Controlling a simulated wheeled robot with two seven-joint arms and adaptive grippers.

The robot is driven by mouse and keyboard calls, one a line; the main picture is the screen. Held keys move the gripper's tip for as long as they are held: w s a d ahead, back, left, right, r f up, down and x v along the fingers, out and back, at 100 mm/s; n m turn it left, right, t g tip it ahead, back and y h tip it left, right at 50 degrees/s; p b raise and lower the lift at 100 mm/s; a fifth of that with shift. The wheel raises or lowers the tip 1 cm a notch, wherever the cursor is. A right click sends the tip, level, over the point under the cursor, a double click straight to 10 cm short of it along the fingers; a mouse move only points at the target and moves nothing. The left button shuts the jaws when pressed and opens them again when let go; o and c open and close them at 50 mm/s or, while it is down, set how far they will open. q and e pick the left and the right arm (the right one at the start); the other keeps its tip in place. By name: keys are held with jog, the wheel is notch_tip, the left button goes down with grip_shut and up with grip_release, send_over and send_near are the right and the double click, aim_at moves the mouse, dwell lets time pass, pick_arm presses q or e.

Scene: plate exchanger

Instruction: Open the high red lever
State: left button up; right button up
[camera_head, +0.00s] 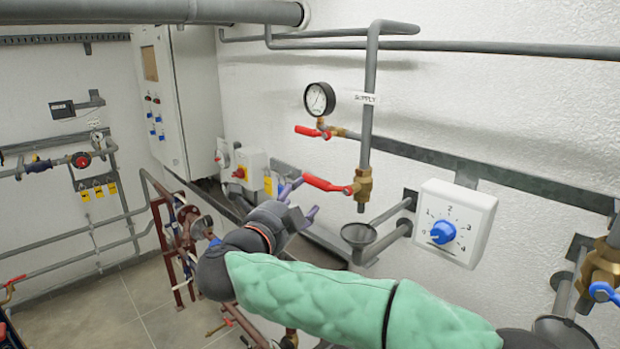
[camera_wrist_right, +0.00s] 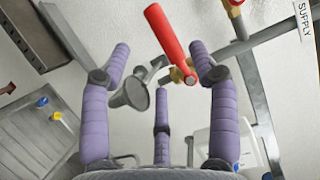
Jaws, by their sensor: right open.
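Two red levers show on the supply pipe. The upper red lever (camera_head: 308,131) is by the gauge, its handle pointing left. The lower red lever (camera_head: 325,184) points left from a brass valve (camera_head: 364,188); in the right wrist view this lever (camera_wrist_right: 166,40) shows between and beyond the fingertips, its valve (camera_wrist_right: 184,74) near the right finger. My right gripper (camera_head: 303,198) is open and empty, with purple fingers spread just left of and slightly below the lower lever; it also shows in the right wrist view (camera_wrist_right: 161,65). No contact is evident. My left gripper is out of view.
A pressure gauge (camera_head: 319,99) and SUPPLY label (camera_head: 366,98) are above. A funnel drain (camera_head: 359,235) sits below the valve. A white dial box (camera_head: 455,222) is to the right, and a red-knob switch box (camera_head: 247,171) is left on the wall.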

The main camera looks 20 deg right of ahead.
aim_at(313, 186)
jog(key=p+x, duration=0.2)
jog(key=x, duration=0.7)
jog(key=shift+w+d, duration=0.15)
grip_shut()
